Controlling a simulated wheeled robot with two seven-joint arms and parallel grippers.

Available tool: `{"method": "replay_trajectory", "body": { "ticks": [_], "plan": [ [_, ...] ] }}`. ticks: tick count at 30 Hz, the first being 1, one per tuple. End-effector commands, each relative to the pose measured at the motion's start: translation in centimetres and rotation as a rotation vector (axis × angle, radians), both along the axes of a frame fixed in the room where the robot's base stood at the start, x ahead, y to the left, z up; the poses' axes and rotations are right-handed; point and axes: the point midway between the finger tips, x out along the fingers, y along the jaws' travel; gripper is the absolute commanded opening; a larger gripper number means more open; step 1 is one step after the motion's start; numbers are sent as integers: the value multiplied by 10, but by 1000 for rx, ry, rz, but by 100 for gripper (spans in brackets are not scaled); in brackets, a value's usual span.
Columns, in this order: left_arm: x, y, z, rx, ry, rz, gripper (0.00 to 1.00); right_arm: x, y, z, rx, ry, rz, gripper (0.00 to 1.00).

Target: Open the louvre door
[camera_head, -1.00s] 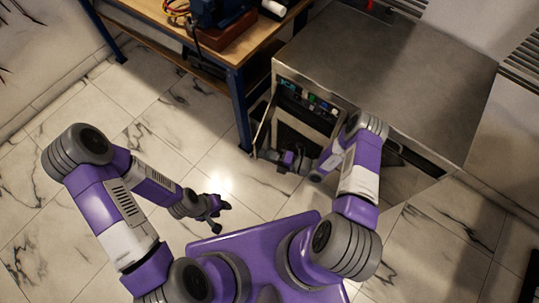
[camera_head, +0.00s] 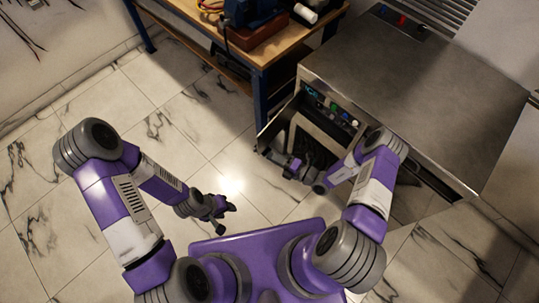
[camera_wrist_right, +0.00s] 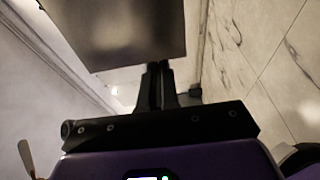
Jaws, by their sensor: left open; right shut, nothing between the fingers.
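The louvre door (camera_head: 277,127) stands open on the left of the grey metal cabinet in the head view, swung out from the front, so I see it at a steep slant. My right gripper (camera_head: 279,157) is shut and empty, on the inner side of the door near its free edge; whether it touches is unclear. In the right wrist view its closed fingers (camera_wrist_right: 155,70) point toward a dark flat panel, probably the door. My left gripper (camera_head: 220,212) is open and empty over the floor, left of my base and apart from the door.
The metal cabinet (camera_head: 420,90) has coloured parts (camera_head: 332,107) inside its opening. A wooden workbench (camera_head: 268,50) with blue legs stands close on the left, carrying a blue machine (camera_head: 250,12). The marble floor (camera_head: 130,130) on the left is clear.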

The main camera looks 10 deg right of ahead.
Motion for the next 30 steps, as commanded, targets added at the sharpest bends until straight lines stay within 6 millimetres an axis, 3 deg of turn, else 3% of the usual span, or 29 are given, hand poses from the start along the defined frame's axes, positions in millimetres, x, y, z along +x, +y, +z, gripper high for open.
{"method": "replay_trajectory", "body": {
  "ticks": [9,15,26,30],
  "plan": [
    [0,0,10,0,0,0,43,-53,-49,1,-2,2,-1,0],
    [0,0,12,0,0,0,43,-75,-67,0,-1,1,1,0],
    [0,0,12,0,0,0,43,-82,-72,0,-1,0,4,0],
    [0,0,12,0,0,0,43,-90,-54,2,-61,-26,99,0]
  ]
}}
